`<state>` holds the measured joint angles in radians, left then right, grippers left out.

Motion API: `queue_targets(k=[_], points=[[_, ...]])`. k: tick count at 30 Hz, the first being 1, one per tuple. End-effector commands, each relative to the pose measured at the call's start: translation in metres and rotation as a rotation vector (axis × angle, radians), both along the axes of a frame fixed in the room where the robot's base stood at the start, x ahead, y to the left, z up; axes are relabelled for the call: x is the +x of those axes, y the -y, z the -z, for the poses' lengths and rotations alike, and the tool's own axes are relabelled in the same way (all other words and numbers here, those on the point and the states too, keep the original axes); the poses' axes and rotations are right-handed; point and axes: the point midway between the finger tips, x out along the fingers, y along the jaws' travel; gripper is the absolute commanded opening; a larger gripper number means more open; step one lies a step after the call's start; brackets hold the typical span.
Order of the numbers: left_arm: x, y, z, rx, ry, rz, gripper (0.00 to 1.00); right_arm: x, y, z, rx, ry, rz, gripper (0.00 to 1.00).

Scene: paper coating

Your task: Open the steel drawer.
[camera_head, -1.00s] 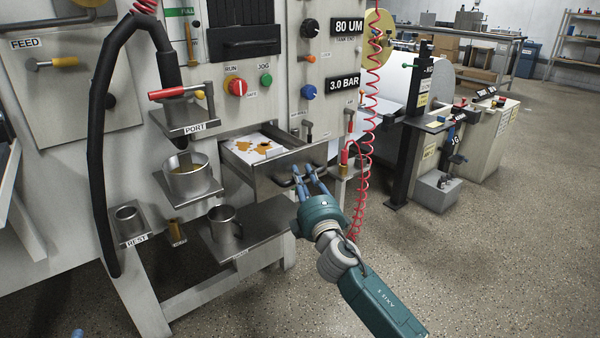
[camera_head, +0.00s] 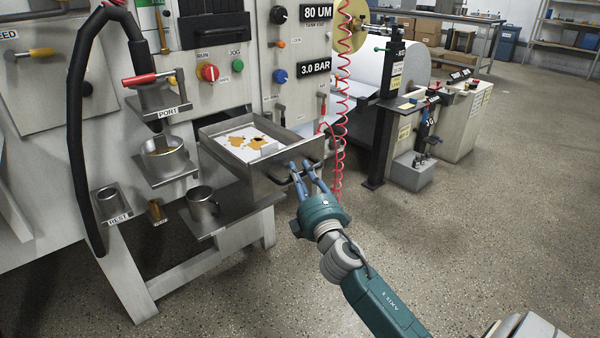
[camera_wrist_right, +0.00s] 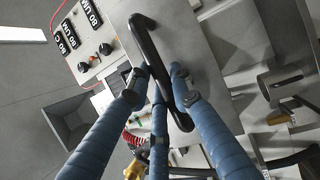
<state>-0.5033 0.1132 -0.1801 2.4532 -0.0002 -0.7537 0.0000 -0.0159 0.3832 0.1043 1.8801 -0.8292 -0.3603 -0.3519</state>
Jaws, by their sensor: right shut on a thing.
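The steel drawer (camera_head: 246,182) stands well out of the machine front in the head view. A white sheet with orange-brown stains (camera_head: 250,142) lies inside it. Its dark bar handle (camera_head: 284,179) is on the front face; the handle (camera_wrist_right: 146,42) also crosses the upper middle of the right wrist view. My right gripper (camera_head: 303,170) has its blue fingers shut on the handle, and they also show around it in the wrist view (camera_wrist_right: 157,88). My left gripper is not in view.
A steel pot (camera_head: 162,158) sits on a shelf left of the drawer. A steel mug (camera_head: 203,204) stands on a lower shelf below it. A red coiled hose (camera_head: 341,100) hangs close to the right of the drawer. The floor in front is clear.

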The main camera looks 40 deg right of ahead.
Motion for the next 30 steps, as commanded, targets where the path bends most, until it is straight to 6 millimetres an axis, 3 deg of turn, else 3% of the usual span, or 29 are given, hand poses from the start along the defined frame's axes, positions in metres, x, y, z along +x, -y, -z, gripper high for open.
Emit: queue_targets(k=[4,5,7,19,30], points=[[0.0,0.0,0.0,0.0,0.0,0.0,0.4,0.001,-0.003,0.004,0.005,-0.004,-0.007,0.0],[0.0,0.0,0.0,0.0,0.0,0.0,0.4,0.001,-0.003,0.004,0.005,-0.004,-0.007,0.27],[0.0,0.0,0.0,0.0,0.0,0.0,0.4,0.001,-0.003,0.003,0.005,-0.004,-0.006,0.4],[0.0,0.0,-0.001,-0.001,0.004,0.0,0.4,-0.007,-0.004,0.004,0.003,-0.003,-0.003,0.4],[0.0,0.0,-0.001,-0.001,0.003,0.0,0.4,-0.076,-0.027,0.018,0.008,-0.005,-0.003,0.4]])
